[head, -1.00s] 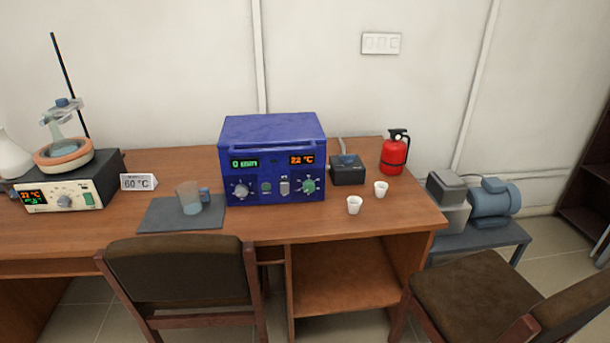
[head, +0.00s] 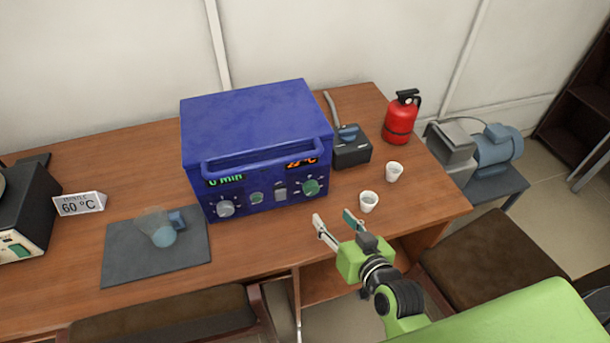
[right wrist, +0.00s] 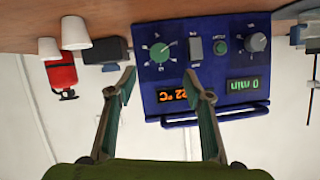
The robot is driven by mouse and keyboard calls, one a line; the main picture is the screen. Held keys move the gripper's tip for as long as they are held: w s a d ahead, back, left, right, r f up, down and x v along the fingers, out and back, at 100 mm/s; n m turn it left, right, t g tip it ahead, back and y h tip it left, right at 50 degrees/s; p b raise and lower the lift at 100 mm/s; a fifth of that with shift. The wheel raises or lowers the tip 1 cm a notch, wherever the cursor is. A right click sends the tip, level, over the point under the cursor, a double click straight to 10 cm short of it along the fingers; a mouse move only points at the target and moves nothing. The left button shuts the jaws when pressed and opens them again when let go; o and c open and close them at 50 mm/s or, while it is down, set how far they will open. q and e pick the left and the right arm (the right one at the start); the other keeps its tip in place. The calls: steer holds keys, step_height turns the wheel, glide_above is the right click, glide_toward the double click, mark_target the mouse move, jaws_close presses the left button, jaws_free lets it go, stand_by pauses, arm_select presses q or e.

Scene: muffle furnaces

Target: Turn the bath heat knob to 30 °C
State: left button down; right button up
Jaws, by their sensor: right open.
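The blue bath unit (head: 255,125) stands on the wooden desk. Its front has a green-faced knob (head: 312,187) at the right, under the orange display (head: 302,163). The green knob also shows in the right wrist view (right wrist: 160,50), which is upside down, and the orange display there (right wrist: 187,93) reads 22 °C. A grey knob (head: 225,208) sits at the left, under a green display reading 0 min. My right gripper (head: 334,219) is open and empty, in front of the green knob and apart from it. My left gripper is not in view.
Two white cups (head: 369,201) (head: 394,171) stand right of the unit, close to my right gripper. A small black device (head: 350,148) and a red extinguisher (head: 400,118) are behind them. A beaker (head: 157,227) stands on a dark mat (head: 125,262) at the left.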

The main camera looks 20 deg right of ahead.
steer(key=w, duration=0.1)
glide_toward(312, 192)
steer(key=p+x, duration=0.1)
steer(key=x, duration=0.5)
steer(key=shift+w+f, duration=0.15)
steer(key=shift+w, duration=0.25)
steer(key=shift+x, duration=0.85)
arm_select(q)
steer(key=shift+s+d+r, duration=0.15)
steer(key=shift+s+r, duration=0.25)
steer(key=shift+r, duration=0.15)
arm_select(e)
steer(key=shift+f, duration=0.1)
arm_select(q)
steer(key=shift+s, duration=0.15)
arm_select(e)
steer(key=shift+s, duration=0.1)
steer(key=c, duration=1.1)
